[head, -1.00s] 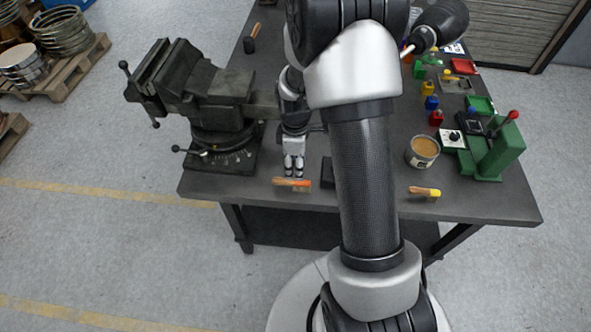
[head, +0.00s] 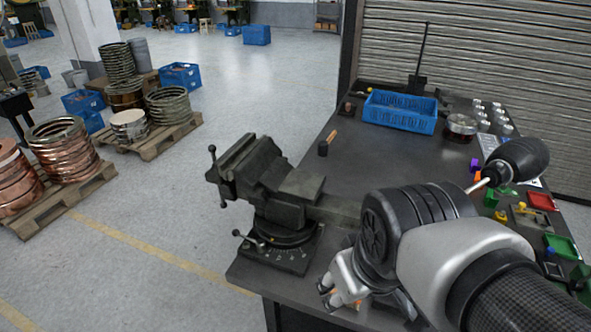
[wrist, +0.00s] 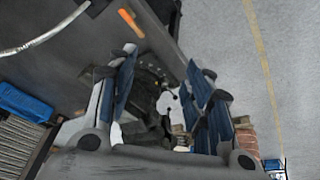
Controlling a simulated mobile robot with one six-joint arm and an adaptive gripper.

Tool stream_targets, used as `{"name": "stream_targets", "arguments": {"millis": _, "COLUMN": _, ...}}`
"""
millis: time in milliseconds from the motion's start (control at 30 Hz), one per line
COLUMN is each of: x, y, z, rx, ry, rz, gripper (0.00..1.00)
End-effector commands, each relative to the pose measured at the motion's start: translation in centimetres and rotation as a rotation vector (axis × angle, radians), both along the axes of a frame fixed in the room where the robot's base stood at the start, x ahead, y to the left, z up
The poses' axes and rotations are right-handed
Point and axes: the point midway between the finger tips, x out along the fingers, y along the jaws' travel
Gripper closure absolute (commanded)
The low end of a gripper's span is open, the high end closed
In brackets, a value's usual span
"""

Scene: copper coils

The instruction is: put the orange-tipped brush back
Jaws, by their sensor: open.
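The orange-tipped brush (wrist: 131,23) lies on the dark bench top near its edge, at the top of the wrist view. In the head view my arm and gripper mostly cover that spot; only small orange patches show by the fingers. My gripper (head: 341,291) is at the bench's near edge, beside the vise base. Its fingers are apart and empty in the wrist view (wrist: 165,85), and the brush lies outside the gap between them. The brush's holder cannot be made out.
A large vise (head: 265,190) stands on the bench's left corner. A hammer (head: 325,146), a blue crate (head: 400,112) and a round tin (head: 461,126) sit farther back. Coloured parts (head: 540,201) lie on the right. The bench middle is clear. Copper coils (head: 62,150) stand on floor pallets.

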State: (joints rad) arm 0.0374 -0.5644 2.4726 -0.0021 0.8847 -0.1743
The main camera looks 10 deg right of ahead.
Motion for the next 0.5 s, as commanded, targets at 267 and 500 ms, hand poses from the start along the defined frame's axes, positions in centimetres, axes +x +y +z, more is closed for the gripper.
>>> {"name": "stream_targets", "arguments": {"millis": 267, "x": -3.7, "y": 0.9, "z": 0.7, "rx": 0.063, "ry": -0.060, "rz": -0.124, "gripper": 0.54}}
{"name": "stream_targets", "arguments": {"millis": 500, "x": -3.8, "y": 0.9, "z": 0.7, "rx": 0.064, "ry": -0.060, "rz": -0.129, "gripper": 0.54}}
